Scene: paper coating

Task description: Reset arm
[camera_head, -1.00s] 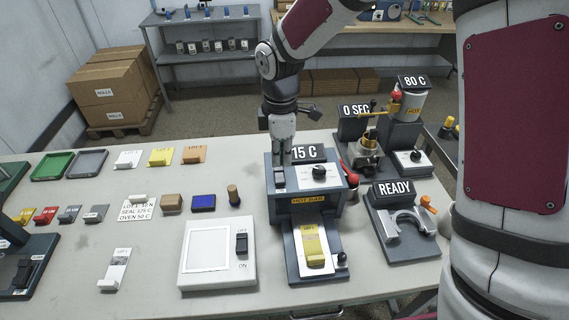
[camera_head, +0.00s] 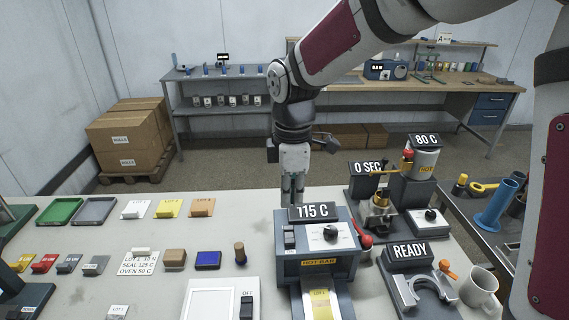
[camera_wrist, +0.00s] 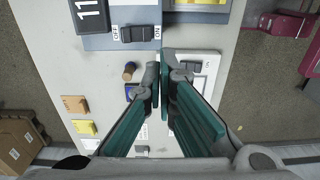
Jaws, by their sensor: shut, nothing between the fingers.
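My gripper (camera_head: 292,198) points down just behind the hot bar machine (camera_head: 318,262) in the head view. Its fingers are together with nothing between them; in the wrist view the closed fingertips (camera_wrist: 165,58) are near the machine's OFF/ON rocker switch (camera_wrist: 138,34). The machine's display (camera_head: 312,211) reads 115 C. A yellow-labelled strip (camera_head: 320,302) lies in the machine's front channel. My arm reaches in from the upper right, bent at the elbow. The fingertips are partly hidden by the display in the head view.
Right of the machine stand a 0 SEC station (camera_head: 378,215), an 80 C pot (camera_head: 425,157), a READY clamp fixture (camera_head: 420,290) and a white mug (camera_head: 480,288). Colour cards, small blocks and a white plate (camera_head: 210,300) lie to the left. Above the table is open.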

